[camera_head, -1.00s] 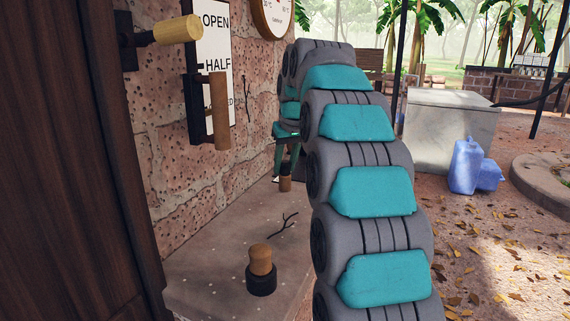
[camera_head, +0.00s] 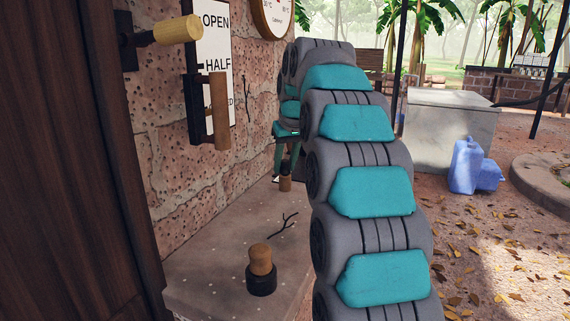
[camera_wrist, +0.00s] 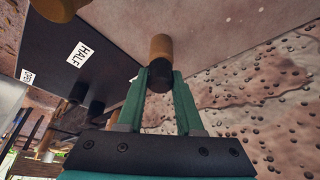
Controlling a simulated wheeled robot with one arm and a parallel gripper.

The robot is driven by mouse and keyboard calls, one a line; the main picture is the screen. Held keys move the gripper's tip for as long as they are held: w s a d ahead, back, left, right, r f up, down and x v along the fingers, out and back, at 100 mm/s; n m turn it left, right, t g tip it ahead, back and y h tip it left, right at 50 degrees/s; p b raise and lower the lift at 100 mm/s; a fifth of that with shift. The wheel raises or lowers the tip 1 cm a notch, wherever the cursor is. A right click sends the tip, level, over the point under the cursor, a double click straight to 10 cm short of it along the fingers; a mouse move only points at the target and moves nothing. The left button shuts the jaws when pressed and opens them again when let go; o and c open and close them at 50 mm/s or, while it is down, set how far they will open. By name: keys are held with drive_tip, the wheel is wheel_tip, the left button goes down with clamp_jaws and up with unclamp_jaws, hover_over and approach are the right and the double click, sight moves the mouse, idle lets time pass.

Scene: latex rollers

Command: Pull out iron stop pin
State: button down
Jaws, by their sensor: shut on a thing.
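My gripper (camera_wrist: 162,82) has two green fingers closed on the dark end of a short pin (camera_wrist: 159,47) in the wrist view. The pin has a dark, iron-looking part and a brown wooden part. In the head view my gripper (camera_head: 286,155) reaches down beside the stone wall, with the pin (camera_head: 285,184) at its fingertips, dark end up and wooden end down. I cannot tell whether its lower end touches the ledge. A second wooden knob (camera_head: 260,260) on a dark round base stands upright on the near ledge, apart from my gripper.
The stone ledge (camera_head: 215,250) also bears a thin dark twig (camera_head: 286,223). A lever with a wooden grip (camera_head: 219,110) and a round wooden handle (camera_head: 178,29) stick out from the wall by an OPEN/HALF sign (camera_head: 216,40). Blue canisters (camera_head: 466,165) stand at right.

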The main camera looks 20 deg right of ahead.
drive_tip(key=shift+r, duration=0.55)
idle(0.4)
